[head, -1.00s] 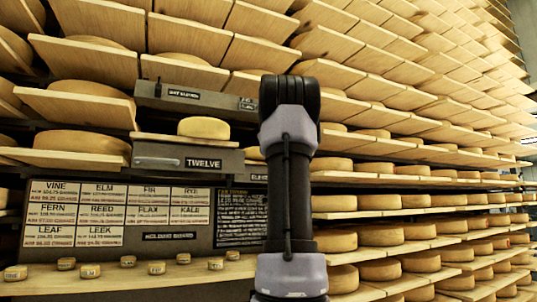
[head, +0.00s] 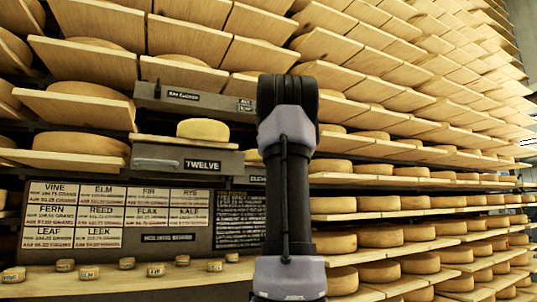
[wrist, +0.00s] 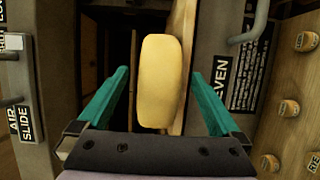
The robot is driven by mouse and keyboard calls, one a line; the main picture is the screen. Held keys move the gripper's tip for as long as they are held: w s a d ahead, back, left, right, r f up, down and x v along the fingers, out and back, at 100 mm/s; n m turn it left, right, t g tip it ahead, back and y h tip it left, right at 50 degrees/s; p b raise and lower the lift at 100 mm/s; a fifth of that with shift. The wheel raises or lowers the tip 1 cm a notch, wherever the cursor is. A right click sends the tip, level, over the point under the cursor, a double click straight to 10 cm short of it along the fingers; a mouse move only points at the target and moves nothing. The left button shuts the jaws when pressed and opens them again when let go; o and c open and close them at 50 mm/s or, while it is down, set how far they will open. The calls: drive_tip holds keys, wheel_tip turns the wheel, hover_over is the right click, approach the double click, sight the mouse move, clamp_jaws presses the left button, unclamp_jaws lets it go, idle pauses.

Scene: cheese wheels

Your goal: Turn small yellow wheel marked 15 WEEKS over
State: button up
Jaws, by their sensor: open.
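A small yellow wheel (wrist: 160,82) sits on a pale wooden board (wrist: 186,50) in the wrist view, beside a drawer front (wrist: 240,70) whose partly hidden label ends in "EVEN". No "15 WEEKS" mark can be read on it. My gripper (wrist: 163,92) is open, with one green finger on either side of the wheel and a gap to each. In the head view my arm hides the gripper and most of that spot; a sliver of a wheel (head: 253,155) shows beside the arm. Another yellow wheel (head: 203,129) lies on the board above the TWELVE drawer (head: 187,160).
Several small labelled wheels (head: 88,272) stand on a wooden shelf (head: 110,283) below a name board (head: 120,215). Racks of large wheels (head: 380,237) fill the right. An AIR SLIDE label (wrist: 18,121) and a metal handle (wrist: 250,25) flank the gripper.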

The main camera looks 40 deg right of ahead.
drive_tip(key=v, duration=1)
drive_tip(key=shift+s+a+r, duration=0.1)
drive_tip(key=shift+s+r, duration=0.05)
